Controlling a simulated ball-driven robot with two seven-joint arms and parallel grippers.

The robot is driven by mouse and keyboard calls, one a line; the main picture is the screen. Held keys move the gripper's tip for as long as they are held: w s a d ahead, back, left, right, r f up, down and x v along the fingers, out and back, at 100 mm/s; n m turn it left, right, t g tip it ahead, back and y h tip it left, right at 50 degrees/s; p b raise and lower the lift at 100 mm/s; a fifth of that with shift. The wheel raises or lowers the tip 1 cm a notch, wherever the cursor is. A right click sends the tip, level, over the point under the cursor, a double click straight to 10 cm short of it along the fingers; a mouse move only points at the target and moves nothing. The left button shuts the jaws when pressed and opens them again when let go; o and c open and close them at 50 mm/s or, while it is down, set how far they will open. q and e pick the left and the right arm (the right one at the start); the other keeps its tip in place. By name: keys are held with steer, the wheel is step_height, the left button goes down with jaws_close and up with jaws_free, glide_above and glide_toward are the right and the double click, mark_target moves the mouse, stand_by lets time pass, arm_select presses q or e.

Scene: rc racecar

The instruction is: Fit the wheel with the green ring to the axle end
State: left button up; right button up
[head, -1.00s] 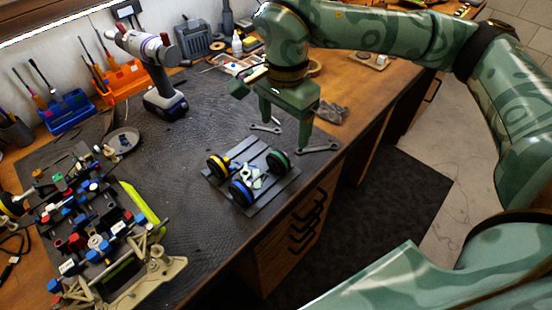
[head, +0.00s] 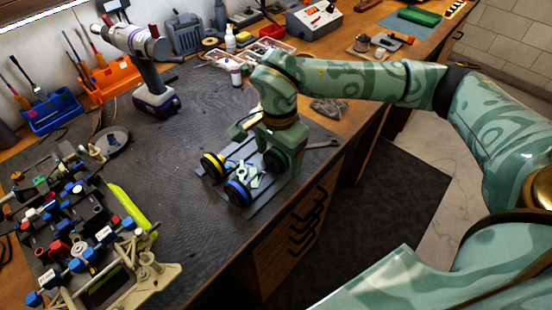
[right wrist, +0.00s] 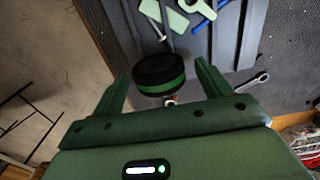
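The wheel with the green ring (right wrist: 160,76) is a black wheel with a green band. In the right wrist view it sits between the two fingers of my right gripper (right wrist: 165,88), with a small gap on each side. In the head view, the wheel (head: 272,158) is partly hidden by my right gripper (head: 272,150), which is low over the grey wheel tray (head: 262,205). My right gripper is open. The racecar chassis (head: 125,272) stands on the mat at the left; I cannot clearly make out its bare axle end. My left gripper is out of view.
The dark mat between chassis and tray is clear.

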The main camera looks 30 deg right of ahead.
steer(key=c, duration=1)
steer(key=shift+r, duration=0.1)
